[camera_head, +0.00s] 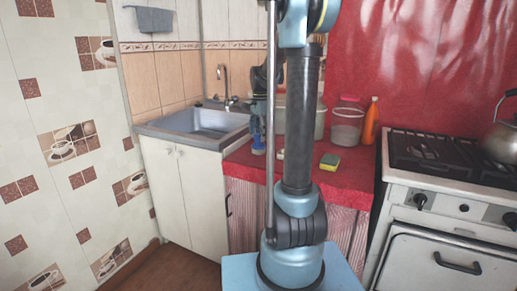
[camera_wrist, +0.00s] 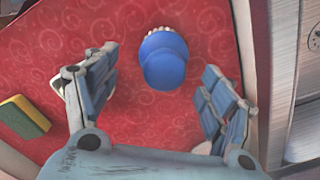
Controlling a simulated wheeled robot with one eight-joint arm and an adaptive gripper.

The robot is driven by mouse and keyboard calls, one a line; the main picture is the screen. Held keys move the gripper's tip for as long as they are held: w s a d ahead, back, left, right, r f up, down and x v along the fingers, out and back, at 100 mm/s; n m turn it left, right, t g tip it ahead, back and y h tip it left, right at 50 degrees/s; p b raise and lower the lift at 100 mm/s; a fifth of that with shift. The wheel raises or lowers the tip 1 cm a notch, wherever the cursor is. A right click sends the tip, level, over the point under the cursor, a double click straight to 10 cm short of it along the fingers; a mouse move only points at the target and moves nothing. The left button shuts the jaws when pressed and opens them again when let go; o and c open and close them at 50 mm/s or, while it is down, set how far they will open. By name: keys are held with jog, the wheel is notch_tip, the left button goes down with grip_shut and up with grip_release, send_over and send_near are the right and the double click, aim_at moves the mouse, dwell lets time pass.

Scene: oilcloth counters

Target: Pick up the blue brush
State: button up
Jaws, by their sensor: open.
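The blue brush (camera_wrist: 164,62) is on the red counter in the wrist view, seen from above as a rounded blue shape with whitish bristles at its top edge. It also shows in the head view (camera_head: 258,147), near the sink, partly lost behind my arm. My gripper (camera_wrist: 161,66) is open and empty. Its two fingers are spread to the left and right of the brush in the picture, with red counter showing between each finger and the brush. I cannot tell the exact height of the fingers over it.
A yellow-green sponge (camera_head: 330,161) lies on the red counter (camera_head: 345,178). A clear container (camera_head: 347,128) and an orange bottle (camera_head: 371,120) stand behind it. The sink (camera_head: 205,124) is on the left, the stove (camera_head: 440,165) with a kettle (camera_head: 500,138) on the right.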

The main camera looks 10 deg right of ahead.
aim_at(260, 144)
jog(key=shift+w+f, duration=0.15)
jog(key=shift+f, duration=1.35)
jog(key=shift+w+f, duration=0.15)
jog(key=shift+f, duration=1.3)
jog(key=c, duration=1.2)
notch_tip(260, 144, up, 10)
jog(key=shift+r, duration=0.1)
